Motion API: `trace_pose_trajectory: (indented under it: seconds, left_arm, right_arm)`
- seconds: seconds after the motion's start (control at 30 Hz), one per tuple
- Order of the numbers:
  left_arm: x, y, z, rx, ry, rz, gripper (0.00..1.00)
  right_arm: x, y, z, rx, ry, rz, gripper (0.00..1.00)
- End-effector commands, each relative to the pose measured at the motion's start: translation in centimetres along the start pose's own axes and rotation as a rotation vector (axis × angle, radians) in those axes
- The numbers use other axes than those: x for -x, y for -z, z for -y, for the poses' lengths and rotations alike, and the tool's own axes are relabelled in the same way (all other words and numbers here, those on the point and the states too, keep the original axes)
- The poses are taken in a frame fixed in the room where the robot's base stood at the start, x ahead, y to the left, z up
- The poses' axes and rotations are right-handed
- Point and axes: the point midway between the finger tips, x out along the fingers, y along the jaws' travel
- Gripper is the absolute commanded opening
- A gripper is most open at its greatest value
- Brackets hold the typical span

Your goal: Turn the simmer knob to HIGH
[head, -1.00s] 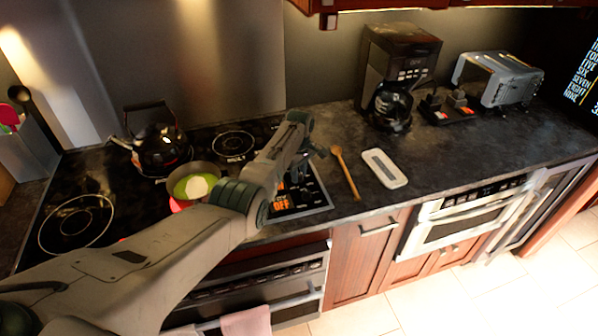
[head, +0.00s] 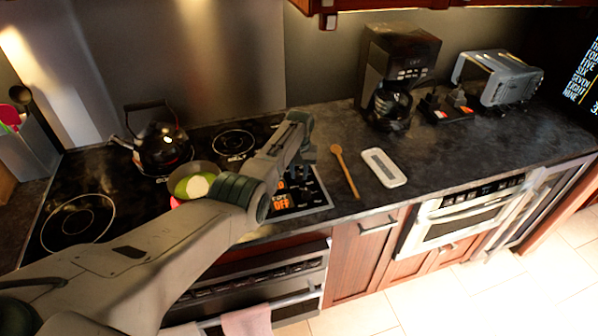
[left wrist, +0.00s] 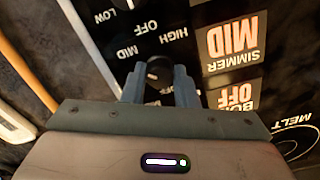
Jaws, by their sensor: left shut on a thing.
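The simmer knob (left wrist: 157,67), small, dark and round with a light mark, sits on the black control panel (left wrist: 205,15) in the left wrist view. My left gripper (left wrist: 159,82) is shut on it, one grey finger on each side. White OFF, HIGH and MID labels show beside the knob. The orange-and-white simmer display (left wrist: 231,47) reads SIMMER MID; the boil display (left wrist: 236,97) reads OFF. In the head view my left gripper (head: 299,166) is over the panel, and the arm hides the knob. My right gripper is not in view.
A second knob (left wrist: 123,3) is close by on the panel. A pot with green contents (head: 194,181) and a kettle (head: 161,147) stand on the cooktop. A wooden spoon (head: 345,171) and a white dish (head: 384,168) lie on the counter to the right.

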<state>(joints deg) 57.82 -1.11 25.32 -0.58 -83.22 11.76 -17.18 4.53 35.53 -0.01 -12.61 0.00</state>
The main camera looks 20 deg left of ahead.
Motion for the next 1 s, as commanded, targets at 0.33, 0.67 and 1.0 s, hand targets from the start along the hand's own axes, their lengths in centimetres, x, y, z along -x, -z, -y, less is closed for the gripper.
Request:
trace_pose_trajectory:
  seconds: [0.33,0.67,1.0]
  left_arm:
    - [0.46,0.29,-0.03,-0.329,0.000,-0.009,0.04]
    - [0.47,0.31,-0.05,-0.642,0.002,-0.010,0.04]
    - [0.49,0.32,-0.07,-0.964,0.003,-0.011,0.04]
  right_arm:
    - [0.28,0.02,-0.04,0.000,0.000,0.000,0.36]
    - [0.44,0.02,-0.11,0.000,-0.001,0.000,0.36]
    - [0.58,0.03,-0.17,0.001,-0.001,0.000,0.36]
